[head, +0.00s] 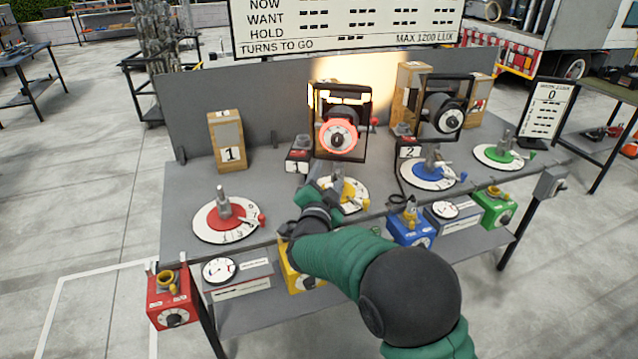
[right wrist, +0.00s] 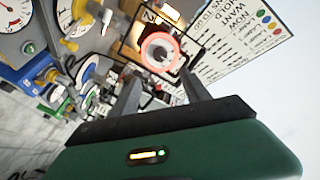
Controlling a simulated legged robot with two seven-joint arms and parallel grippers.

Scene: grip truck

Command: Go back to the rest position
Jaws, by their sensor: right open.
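My right arm reaches from the lower right over the front of the grey bench (head: 185,230). My right gripper (head: 318,188) is just left of the yellow dial (head: 348,193) on the bench top and partly covers it; I cannot tell whether they touch. In the right wrist view the two fingers of my right gripper (right wrist: 160,88) stand apart with nothing held between them. Beyond them shows a lamp with a glowing red-orange ring (right wrist: 160,53). My left gripper is not in view.
The lit lamp (head: 338,138) stands behind my gripper, an unlit lamp (head: 446,119) to its right. A red dial (head: 225,217), blue dial (head: 428,172) and green dial (head: 497,155) lie on the bench. A red box (head: 173,300) hangs at the front left. Floor in front is clear.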

